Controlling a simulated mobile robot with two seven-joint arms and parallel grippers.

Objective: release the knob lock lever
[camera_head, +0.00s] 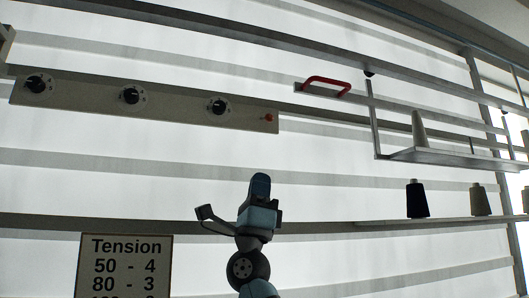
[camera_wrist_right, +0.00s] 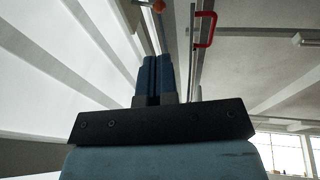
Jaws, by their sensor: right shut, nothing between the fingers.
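A long panel (camera_head: 180,108) on the wall carries three black knobs, left (camera_head: 38,84), middle (camera_head: 130,95) and right (camera_head: 218,106). A small orange-red tip (camera_head: 268,118) shows at the panel's right end; it may be the lock lever, too small to tell. An orange-red ball also shows at the top of the right wrist view (camera_wrist_right: 158,6), beyond the fingers. My right gripper (camera_head: 260,180) points up, below and apart from the panel's right end. Its blue fingers (camera_wrist_right: 155,78) are together with nothing between them. My left gripper is not in view.
A red handle (camera_head: 327,86) sits on a rail right of the panel. Shelves with thread cones, one dark (camera_head: 417,200), stand at the right. A Tension sign (camera_head: 124,266) is at lower left. The space between gripper and panel looks clear.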

